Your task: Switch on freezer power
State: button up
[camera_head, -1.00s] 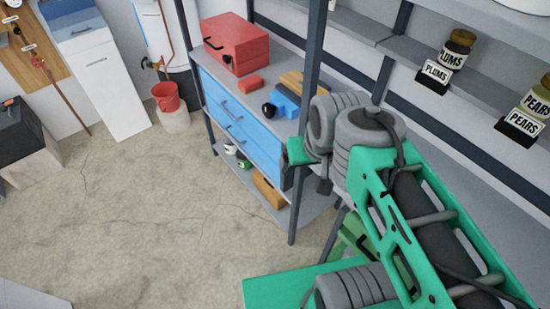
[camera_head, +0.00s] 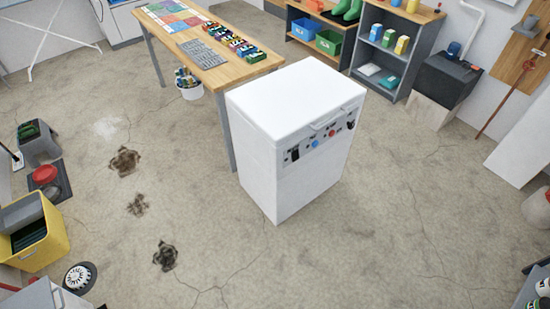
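A white chest-like appliance, which looks like the freezer (camera_head: 297,100), stands upright on the floor near the middle of the view. Its lid is shut. On its upper front is a control panel (camera_head: 322,137) with a black switch (camera_head: 295,153) at the left, small blue and red buttons, and a dark knob towards the right. The switch's position is too small to tell. My gripper and arm are not in view.
A wooden table (camera_head: 207,72) with colourful items stands behind and left of the freezer. A bucket (camera_head: 189,88) sits by it. Grey shelves (camera_head: 392,50) stand at the back right. A yellow bin (camera_head: 42,241) is at the left.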

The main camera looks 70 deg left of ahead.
aim_at(294, 155)
jog(key=u, duration=1.55)
jog(key=i, duration=0.8)
jog(key=u, duration=1.5)
jog(key=i, duration=0.8)
jog(key=u, duration=0.55)
